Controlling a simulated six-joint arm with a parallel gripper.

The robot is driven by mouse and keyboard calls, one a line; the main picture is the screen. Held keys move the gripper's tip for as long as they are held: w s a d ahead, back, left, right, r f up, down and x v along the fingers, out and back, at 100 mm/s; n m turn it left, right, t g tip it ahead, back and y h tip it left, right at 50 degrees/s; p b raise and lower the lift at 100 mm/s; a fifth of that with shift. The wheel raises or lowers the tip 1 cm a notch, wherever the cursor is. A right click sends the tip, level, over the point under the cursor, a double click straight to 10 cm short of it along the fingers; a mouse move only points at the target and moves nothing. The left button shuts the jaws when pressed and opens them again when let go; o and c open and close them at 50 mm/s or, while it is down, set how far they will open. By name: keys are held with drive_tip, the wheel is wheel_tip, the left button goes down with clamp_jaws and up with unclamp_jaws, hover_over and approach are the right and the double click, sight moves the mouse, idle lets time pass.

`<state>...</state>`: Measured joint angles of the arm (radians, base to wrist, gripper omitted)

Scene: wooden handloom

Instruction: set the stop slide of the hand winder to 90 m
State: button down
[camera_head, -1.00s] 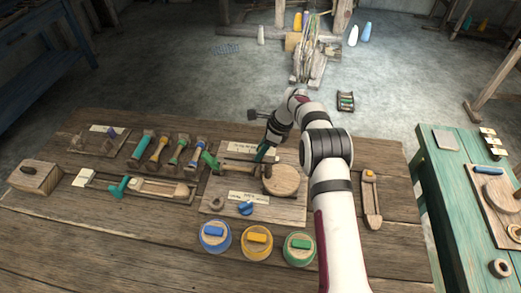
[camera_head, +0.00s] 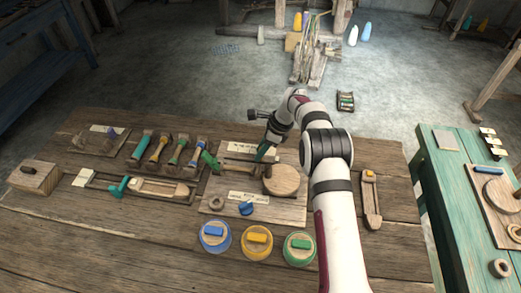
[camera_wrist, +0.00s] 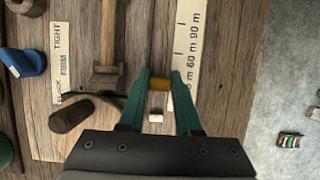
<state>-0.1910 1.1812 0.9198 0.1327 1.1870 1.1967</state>
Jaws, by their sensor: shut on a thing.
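The hand winder is a wooden board (camera_head: 289,213) with a round wooden disc (camera_head: 285,180) and a pale strip with lettering. In the wrist view its white scale strip (camera_wrist: 187,50) shows 60 m and 90 m. My gripper (camera_wrist: 159,84) has two green fingers closed on a small brass-yellow piece, which looks like the stop slide (camera_wrist: 159,83). This piece sits beside the scale, nearer the 60 m lettering than the 90 m lettering. A small white block (camera_wrist: 156,117) lies between the fingers, closer to the palm. In the head view my gripper (camera_head: 264,153) is over the board's far side.
A wooden shaft (camera_wrist: 109,35) and dark handle (camera_wrist: 71,115) lie left of my fingers. Blue, yellow and green round containers (camera_head: 257,242) stand in front. A shuttle (camera_head: 371,200) lies right.

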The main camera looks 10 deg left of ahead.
drive_tip(key=shift+a, duration=0.1)
approach(230, 155)
drive_tip(key=x, duration=0.5)
drive_tip(key=shift+a+f, duration=0.15)
drive_tip(key=shift+a, duration=0.05)
drive_tip(key=c, duration=0.6)
unclamp_jaws()
drive_tip(key=shift+d, duration=0.1)
drive_tip(key=v, duration=1.5)
drive_tip(key=shift+d+r, duration=0.2)
drive_tip(key=shift+r, duration=0.15)
